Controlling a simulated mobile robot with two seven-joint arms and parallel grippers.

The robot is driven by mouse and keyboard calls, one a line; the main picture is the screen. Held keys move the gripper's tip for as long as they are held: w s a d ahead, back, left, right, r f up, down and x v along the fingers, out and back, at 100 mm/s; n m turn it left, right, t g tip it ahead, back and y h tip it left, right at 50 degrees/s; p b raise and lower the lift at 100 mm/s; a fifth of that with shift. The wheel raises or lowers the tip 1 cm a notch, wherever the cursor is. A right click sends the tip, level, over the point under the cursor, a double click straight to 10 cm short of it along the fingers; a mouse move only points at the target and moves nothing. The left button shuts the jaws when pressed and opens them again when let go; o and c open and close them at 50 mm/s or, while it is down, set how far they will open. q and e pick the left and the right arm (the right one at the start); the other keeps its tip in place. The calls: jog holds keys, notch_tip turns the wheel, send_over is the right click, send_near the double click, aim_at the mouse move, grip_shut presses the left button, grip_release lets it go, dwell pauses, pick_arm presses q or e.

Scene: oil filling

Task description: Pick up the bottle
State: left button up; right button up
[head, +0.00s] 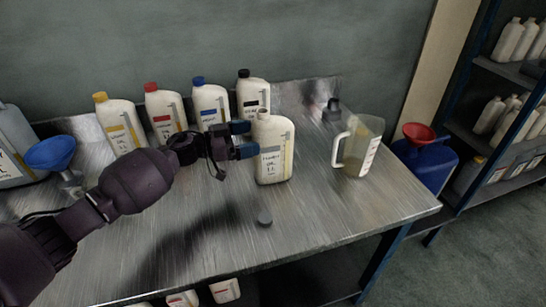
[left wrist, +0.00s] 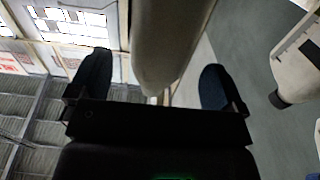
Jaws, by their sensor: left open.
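A cream bottle (head: 274,152) with a handwritten label stands upright and uncapped on the metal table, in front of the row of capped bottles. My left gripper (head: 243,139) is at its left side in the head view, with blue fingertips pointing at its upper body. In the left wrist view the gripper (left wrist: 155,78) is open, and a pale bottle body (left wrist: 168,40) shows between the two fingers with gaps on both sides. I cannot tell whether a finger touches it. My right gripper is not in view.
Yellow-, red-, blue- and black-capped bottles (head: 212,106) stand behind. A clear measuring jug (head: 361,147) stands at right, and a blue funnel (head: 50,153) at left. The front of the table is mostly clear.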

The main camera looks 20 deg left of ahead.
aim_at(265, 134)
pick_arm(q)
jog(key=x, duration=0.5)
jog(key=shift+b, duration=0.3)
grip_shut()
jog(key=shift+r, duration=0.1)
